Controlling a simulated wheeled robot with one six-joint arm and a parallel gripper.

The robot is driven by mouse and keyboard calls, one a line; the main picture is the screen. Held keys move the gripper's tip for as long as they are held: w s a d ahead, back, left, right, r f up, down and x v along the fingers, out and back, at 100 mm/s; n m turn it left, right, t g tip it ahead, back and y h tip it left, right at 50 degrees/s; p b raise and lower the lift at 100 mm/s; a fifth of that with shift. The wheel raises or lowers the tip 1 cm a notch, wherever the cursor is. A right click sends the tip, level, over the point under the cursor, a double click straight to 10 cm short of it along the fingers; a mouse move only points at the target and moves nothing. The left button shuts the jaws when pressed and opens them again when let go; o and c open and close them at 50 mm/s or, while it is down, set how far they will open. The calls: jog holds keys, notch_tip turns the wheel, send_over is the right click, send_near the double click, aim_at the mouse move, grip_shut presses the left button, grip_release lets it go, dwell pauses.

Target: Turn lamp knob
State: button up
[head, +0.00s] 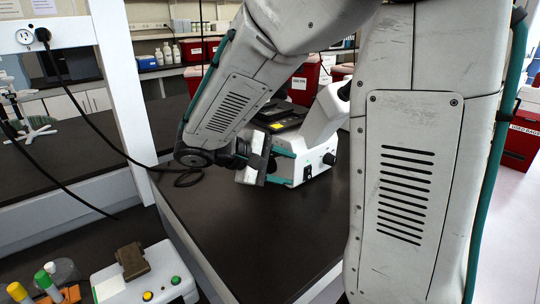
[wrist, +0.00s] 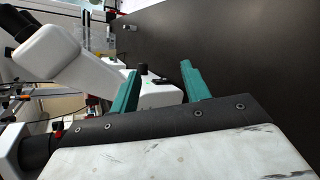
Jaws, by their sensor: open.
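A white microscope (head: 325,118) stands on the black bench, its base partly behind my arm. A round black knob (head: 329,159) sits on the side of its base, beside a small dark switch (head: 307,172). In the wrist view the knob (wrist: 143,69) appears between my two teal fingertips, nearer the left one, and looks beyond them. My gripper (head: 291,166) is open and empty, at the left of the base in the head view. It also shows in the wrist view (wrist: 160,68). I see no finger clearly touching the knob.
The black bench top (head: 255,235) is clear in front of the microscope. A black cable (head: 188,178) lies left of my wrist. A box with coloured buttons (head: 145,280) stands at the lower left. Red bins (head: 305,80) are behind.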

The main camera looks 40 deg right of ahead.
jog(key=w+a+f+n+t+h, duration=0.1)
jog(key=w+f+n+t+h, duration=0.15)
jog(key=w, duration=0.35)
jog(key=w+a+f+n+t+h, duration=0.1)
jog(key=w+f+n+t+h, duration=0.1)
jog(key=w+h, duration=0.3)
jog(key=w+d+y, duration=0.1)
jog(key=d, duration=0.7)
jog(key=shift+w, duration=0.4)
jog(key=shift+y, duration=0.25)
jog(key=c, duration=1)
